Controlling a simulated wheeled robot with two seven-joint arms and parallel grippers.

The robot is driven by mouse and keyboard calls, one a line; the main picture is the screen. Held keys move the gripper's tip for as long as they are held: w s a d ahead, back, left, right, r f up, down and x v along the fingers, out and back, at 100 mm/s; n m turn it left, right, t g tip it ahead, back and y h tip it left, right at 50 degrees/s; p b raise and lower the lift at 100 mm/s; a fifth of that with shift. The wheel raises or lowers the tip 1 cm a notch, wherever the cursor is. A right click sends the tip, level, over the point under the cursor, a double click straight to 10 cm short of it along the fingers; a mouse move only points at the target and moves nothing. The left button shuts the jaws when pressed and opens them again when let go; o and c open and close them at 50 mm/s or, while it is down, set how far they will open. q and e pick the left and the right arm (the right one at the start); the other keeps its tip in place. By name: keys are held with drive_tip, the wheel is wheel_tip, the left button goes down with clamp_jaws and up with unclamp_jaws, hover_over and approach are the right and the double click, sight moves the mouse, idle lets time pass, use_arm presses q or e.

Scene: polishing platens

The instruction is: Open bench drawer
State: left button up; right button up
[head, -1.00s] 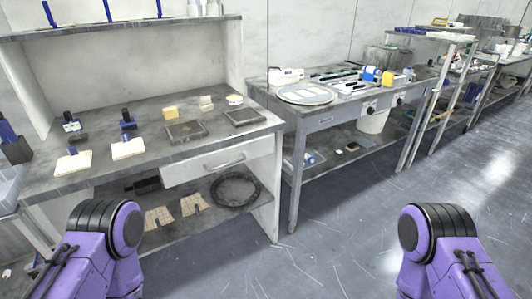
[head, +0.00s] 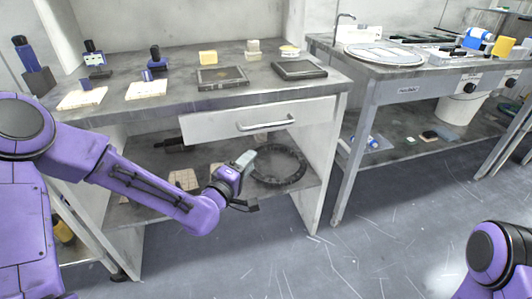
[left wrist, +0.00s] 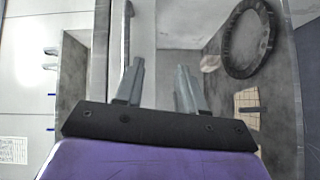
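The bench drawer (head: 205,126) has a white front with a silver bar handle (head: 265,123), under the top of the grey bench (head: 225,98). It looks shut. My left gripper (head: 246,158) is below and a little left of the handle in the head view, apart from it. In the left wrist view my left gripper (left wrist: 160,78) has its two fingers spread with nothing between them. The handle (left wrist: 128,35) shows there as an upright bar near the left fingertip. My right gripper is outside the frames.
The lower shelf holds a dark ring (head: 278,165) and beige pieces (head: 185,180) behind my left arm. Dark plates (head: 222,78), beige blocks and stamp-like tools stand on the bench top. A second table (head: 380,85) stands to the right. The floor in front is clear.

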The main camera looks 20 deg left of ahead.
use_arm(q)
drive_tip(key=t, duration=0.2)
approach(266, 126)
drive_tip(key=w, duration=0.1)
drive_tip(key=shift+h, duration=0.3)
drive_tip(key=x, duration=0.9)
drive_tip(key=shift+w+a+f, duration=0.15)
drive_tip(key=shift+w, duration=0.25)
drive_tip(key=shift+s, duration=0.1)
clamp_jaws()
